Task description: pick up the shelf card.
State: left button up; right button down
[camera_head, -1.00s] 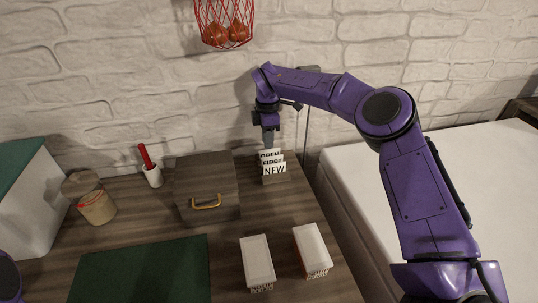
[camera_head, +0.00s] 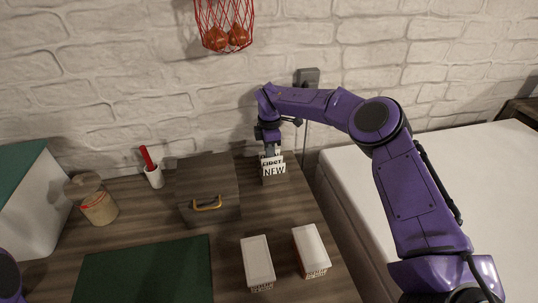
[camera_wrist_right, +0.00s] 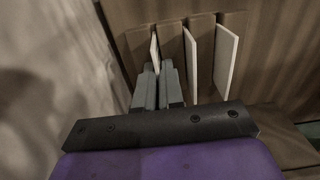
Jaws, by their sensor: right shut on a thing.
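A small card holder (camera_head: 277,180) stands at the back right of the wooden table, with several white lettered cards upright in it. The front card reads "NEW" (camera_head: 274,170), and one behind it reads "FIRST" (camera_head: 272,162). My right gripper (camera_head: 270,152) is down at the back of the holder, shut on the rearmost card. In the right wrist view the fingers (camera_wrist_right: 158,88) pinch this shelf card (camera_wrist_right: 154,48) at the leftmost slot. Two other cards (camera_wrist_right: 190,62) stand in slots to its right. My left gripper is out of view.
Two white-topped boxes (camera_head: 257,262) are in front. A cup with a red item (camera_head: 154,177), a jar (camera_head: 98,207) and a green mat (camera_head: 145,272) lie further left. The wall is close behind.

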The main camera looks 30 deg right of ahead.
jog(key=shift+r+b, duration=0.3)
jog(key=shift+r, duration=0.2)
jog(key=s+a+r+b, duration=0.5)
jog(key=s+a+r, duration=0.4)
jog(key=r, duration=0.3)
jog(key=shift+s, duration=0.9)
jog(key=shift+r, duration=0.15)
notch_tip(320, 180, up, 5)
jog(key=p, duration=0.3)
jog(key=shift+f, duration=0.2)
